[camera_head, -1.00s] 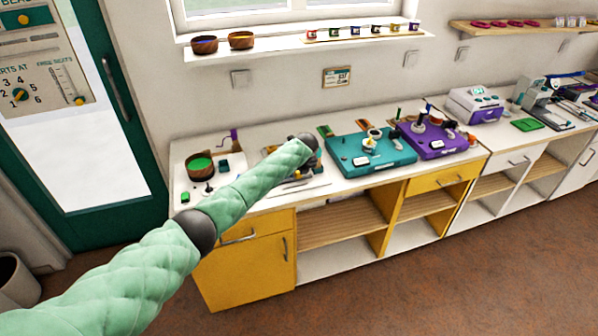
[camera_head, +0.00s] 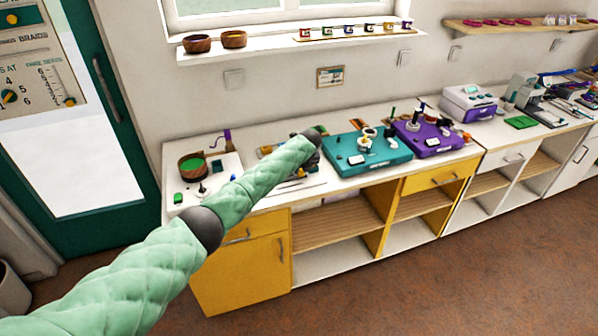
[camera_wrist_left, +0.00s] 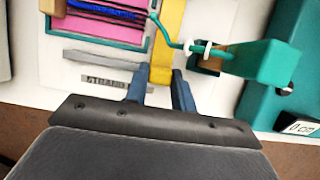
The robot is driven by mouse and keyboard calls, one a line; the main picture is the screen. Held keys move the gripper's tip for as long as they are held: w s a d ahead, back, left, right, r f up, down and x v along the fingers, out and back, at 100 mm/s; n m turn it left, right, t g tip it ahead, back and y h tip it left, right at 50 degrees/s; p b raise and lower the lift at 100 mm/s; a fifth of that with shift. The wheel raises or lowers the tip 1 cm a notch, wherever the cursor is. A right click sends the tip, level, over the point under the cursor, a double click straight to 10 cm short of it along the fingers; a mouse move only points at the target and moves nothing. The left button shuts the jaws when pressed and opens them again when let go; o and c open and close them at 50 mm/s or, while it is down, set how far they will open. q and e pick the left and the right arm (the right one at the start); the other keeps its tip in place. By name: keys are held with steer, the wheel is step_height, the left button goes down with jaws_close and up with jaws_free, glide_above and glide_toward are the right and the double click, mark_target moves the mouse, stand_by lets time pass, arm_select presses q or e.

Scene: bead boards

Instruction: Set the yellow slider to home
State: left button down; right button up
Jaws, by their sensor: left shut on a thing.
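In the left wrist view a flat yellow bar (camera_wrist_left: 170,35), which looks like the yellow slider, runs down the white board beside a teal-framed pink panel (camera_wrist_left: 95,28). My left gripper (camera_wrist_left: 161,88) has its two blue fingers on either side of the bar's near end and is shut on it. The fingertip contact is partly hidden. In the head view my green left arm ends at a dark wrist just left of the teal board (camera_head: 368,158), hiding the gripper and slider. A home mark cannot be made out. My right gripper is not in view.
A green handle with a thin hook (camera_wrist_left: 255,60) lies close to the right of the fingers. A grey bar (camera_wrist_left: 100,64) and printed label lie to their left. On the counter stand a wooden bowl (camera_head: 192,168) and a purple board (camera_head: 430,142).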

arm_select(q)
steer(key=shift+d+r, duration=0.1)
steer(key=shift+r, duration=0.05)
steer(key=c, duration=1.2)
jaws_free()
steer(key=shift+w+d, duration=0.1)
steer(key=shift+o, duration=0.2)
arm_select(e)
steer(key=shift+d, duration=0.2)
arm_select(q)
steer(key=shift+s+r, duration=0.2)
steer(key=shift+r, duration=0.2)
steer(key=b+v, duration=0.2)
steer(key=v, duration=0.4)
steer(key=shift+r, duration=0.3)
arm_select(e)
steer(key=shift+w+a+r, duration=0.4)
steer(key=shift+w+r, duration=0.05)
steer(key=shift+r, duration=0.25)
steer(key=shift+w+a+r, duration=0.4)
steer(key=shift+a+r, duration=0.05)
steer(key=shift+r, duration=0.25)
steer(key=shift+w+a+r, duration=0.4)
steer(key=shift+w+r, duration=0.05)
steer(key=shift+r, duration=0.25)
arm_select(q)
steer(key=shift+s+d, duration=0.15)
